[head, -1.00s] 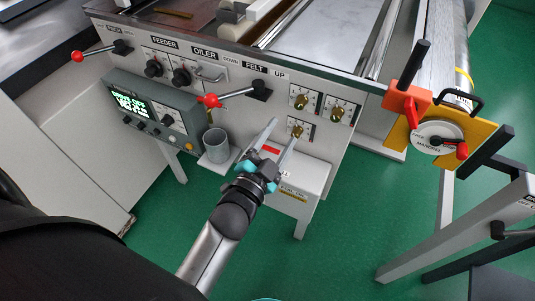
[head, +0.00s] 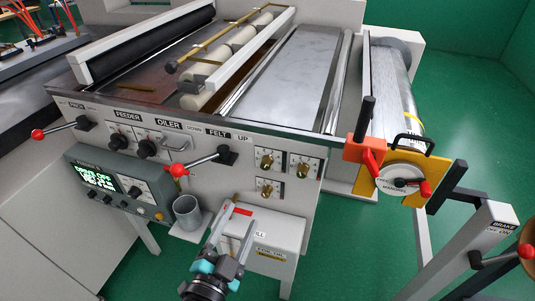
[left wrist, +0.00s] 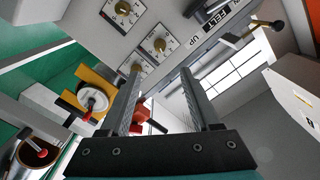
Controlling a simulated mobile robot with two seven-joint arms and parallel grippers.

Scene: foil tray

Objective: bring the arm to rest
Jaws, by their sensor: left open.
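My left gripper (head: 243,211) comes up from the bottom of the head view, in front of the grey machine's panel (head: 225,170). Its two fingers are apart, with nothing between them. The left wrist view also shows the open fingers (left wrist: 161,70), empty, with the dial panel (left wrist: 150,30) beyond them. In the head view the fingers overlap the white box (head: 278,233) below the panel; I cannot tell whether they touch it. My right gripper is in neither view.
A grey cup (head: 187,212) stands left of the gripper. Red-knobbed levers (head: 178,170) stick out from the panel. A yellow plate with a round dial (head: 400,183) and a brake stand (head: 485,235) are at the right.

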